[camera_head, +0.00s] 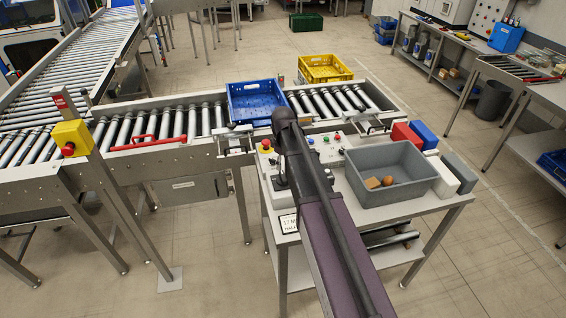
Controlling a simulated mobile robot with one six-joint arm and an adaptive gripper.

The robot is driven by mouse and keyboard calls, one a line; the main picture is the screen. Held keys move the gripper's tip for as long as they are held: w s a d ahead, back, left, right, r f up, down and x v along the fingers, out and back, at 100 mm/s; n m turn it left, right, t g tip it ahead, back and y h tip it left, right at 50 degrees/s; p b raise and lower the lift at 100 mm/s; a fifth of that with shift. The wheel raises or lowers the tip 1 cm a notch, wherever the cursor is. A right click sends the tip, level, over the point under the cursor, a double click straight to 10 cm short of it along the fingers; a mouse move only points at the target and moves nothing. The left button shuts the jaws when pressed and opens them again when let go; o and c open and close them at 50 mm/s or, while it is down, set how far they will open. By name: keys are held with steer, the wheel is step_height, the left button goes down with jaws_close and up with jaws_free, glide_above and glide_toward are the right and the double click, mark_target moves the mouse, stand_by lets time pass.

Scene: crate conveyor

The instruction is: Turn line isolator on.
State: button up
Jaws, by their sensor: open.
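My arm reaches up from the bottom centre over the front of the workbench, with a dark rounded joint at its far end. My gripper cannot be made out. A control panel (331,148) with small coloured buttons and knobs sits on the bench right of my arm. A yellow box with a red button (265,147) stands left of my arm. A yellow box with a red knob (72,139) is on a post at the left. I cannot tell which of these is the line isolator, or its position. A dark upright piece at the panel's left is partly hidden by my arm.
The bench (436,213) also bears a grey crate (409,195) with a brown block and a round orange-brown item. A blue crate (256,118) sits on the roller conveyor (160,127), with a yellow crate (325,69) beyond.

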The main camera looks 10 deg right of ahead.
mark_target(283, 176)
steer(key=shift+r+p, duration=3.25)
steer(key=shift+r, duration=0.3)
steer(key=s+f+m+b, duration=0.4)
steer(key=s+f+b, duration=0.1)
steer(key=s, duration=0.5)
steer(key=s+f+m+b, duration=0.5)
steer(key=s+f+b, duration=0.1)
steer(key=s, duration=0.5)
steer(key=shift+s+a, duration=0.15)
steer(key=shift+s, duration=0.05)
steer(key=shift+f, duration=0.1)
